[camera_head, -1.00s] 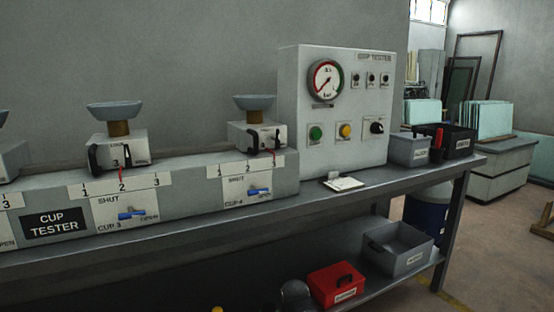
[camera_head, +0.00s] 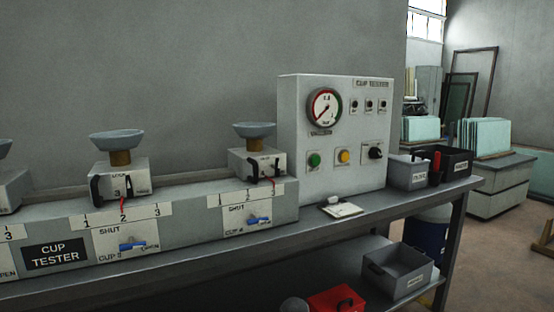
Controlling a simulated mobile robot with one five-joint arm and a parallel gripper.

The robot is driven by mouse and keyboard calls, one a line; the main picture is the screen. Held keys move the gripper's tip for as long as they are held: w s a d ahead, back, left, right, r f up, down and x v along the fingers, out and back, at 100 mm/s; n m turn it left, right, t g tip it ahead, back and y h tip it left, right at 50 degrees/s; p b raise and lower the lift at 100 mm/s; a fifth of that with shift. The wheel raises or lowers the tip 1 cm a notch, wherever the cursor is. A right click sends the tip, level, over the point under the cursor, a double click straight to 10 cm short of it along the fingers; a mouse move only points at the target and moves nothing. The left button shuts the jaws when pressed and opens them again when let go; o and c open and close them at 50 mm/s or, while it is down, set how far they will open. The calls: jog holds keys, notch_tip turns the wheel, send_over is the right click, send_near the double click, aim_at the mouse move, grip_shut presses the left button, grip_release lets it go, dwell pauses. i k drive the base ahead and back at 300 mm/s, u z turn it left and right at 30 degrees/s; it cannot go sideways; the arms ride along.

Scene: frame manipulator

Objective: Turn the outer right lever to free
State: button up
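The rightmost cup unit (camera_head: 249,164), above the CUP 4 plate, is a pale box with a grey cup (camera_head: 254,130) on top. A dark lever (camera_head: 253,173) shows on its front, with a small red pointer below it over a 1-2-3 scale strip. The lever's exact setting and the lettering on the box are too small to read. The CUP 3 unit (camera_head: 125,183) to its left has a similar black lever (camera_head: 96,189). Blue valve handles (camera_head: 259,221) sit on the plates below, between SHUT and OPEN. My gripper is not in view.
A CUP TESTER panel (camera_head: 350,92) with a gauge and knobs stands right of the rightmost unit. A white pad (camera_head: 341,210) lies on the bench (camera_head: 400,208). Bins (camera_head: 409,172) stand at its right end. A red box (camera_head: 336,301) and a grey bin (camera_head: 397,271) are below.

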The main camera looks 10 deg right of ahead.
aim_at(276, 166)
jog(key=u, duration=0.1)
jog(key=k, duration=0.45)
jog(key=u, duration=1)
